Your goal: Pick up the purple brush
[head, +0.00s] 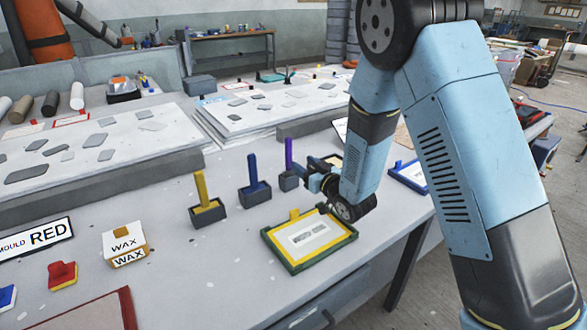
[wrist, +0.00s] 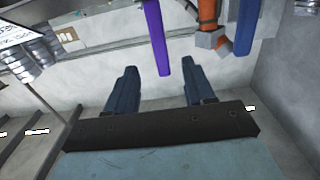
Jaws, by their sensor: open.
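The purple brush (head: 288,152) stands upright in a small grey holder (head: 289,182) on the grey table, with only its handle showing. My gripper (head: 309,176) is just right of the brush and its holder, at the end of the lowered arm. In the wrist view the two blue fingers (wrist: 163,82) are spread apart with nothing between them held. The purple handle (wrist: 157,38) comes down from the top edge, and its end lies in line with the gap between the fingers. I cannot tell how far off it is in depth.
A blue brush (head: 253,172) and a yellow brush (head: 202,187) stand in holders to the left. A green-edged tray with a yellow frame (head: 290,258) lies in front of the gripper. A wax box (head: 124,244) and a red block (head: 62,275) are further left.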

